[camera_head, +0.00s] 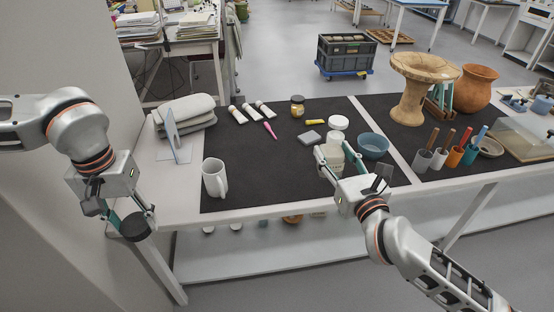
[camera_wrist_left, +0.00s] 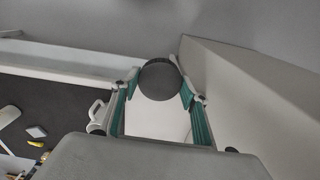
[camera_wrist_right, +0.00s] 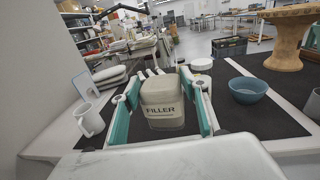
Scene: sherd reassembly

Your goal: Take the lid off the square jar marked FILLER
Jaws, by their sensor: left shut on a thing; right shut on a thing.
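The square jar marked FILLER (camera_wrist_right: 161,112) is a cream block with dark letters, standing on the black mat. The disc also shows in the head view (camera_head: 136,229).
A blue bowl (camera_head: 372,146) stands close right of the jar, and a white round tub (camera_head: 338,123) behind it. A white mug (camera_head: 215,178) is at front left. Brush pots (camera_head: 422,160) are further right. The mat between mug and jar is clear.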

